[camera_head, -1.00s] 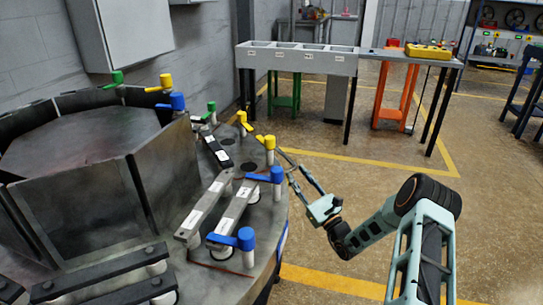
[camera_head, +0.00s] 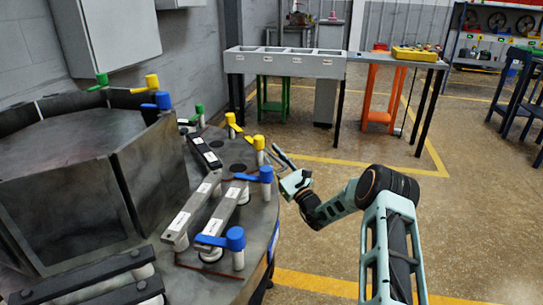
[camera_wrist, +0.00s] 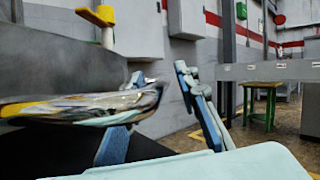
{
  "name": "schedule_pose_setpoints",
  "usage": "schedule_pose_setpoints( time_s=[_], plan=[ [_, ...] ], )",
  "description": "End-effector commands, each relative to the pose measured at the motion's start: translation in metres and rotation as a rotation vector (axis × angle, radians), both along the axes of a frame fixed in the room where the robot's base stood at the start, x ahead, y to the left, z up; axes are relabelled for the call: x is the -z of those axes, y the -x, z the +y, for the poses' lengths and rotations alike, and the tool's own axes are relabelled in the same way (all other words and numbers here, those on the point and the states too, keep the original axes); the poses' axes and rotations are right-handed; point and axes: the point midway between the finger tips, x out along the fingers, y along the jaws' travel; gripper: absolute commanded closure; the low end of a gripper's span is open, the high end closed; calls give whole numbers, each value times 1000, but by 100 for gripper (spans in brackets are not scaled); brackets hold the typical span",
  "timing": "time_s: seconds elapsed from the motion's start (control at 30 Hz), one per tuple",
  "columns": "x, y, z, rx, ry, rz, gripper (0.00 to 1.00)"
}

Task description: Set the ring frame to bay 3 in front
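The ring frame (camera_head: 262,215) is the round dark metal deck at the left, seen in part. Its rim carries bars and post handles: a near blue one (camera_head: 236,239), a second blue one (camera_head: 265,174), a yellow one (camera_head: 259,143) and a green one (camera_head: 199,109). The bar labels are too small to read. My gripper (camera_head: 272,151) is just off the right rim, near the yellow handle. In the wrist view my gripper (camera_wrist: 160,74) has its fingers apart. A glossy, blurred edge lies by the left finger. I cannot tell whether they touch.
Tall dark panels (camera_head: 155,170) stand on the deck's inner side. A grey labelled bin table (camera_head: 285,63) stands at the back, joined by a bench with a yellow case (camera_head: 414,54). A dark stand (camera_head: 520,110) is at right. The floor right of my arm is clear.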

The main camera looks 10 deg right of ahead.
Motion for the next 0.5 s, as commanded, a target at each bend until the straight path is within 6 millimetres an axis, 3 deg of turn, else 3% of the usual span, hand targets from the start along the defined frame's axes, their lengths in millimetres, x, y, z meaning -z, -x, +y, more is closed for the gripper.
schedule_pose_setpoints(
  time_s=[0.03,0.3,0.5],
  plan=[
    [0,0,0,0,0,0,71],
    [0,0,0,0,0,0,100],
    [0,0,0,-1,0,0,100]
  ],
)
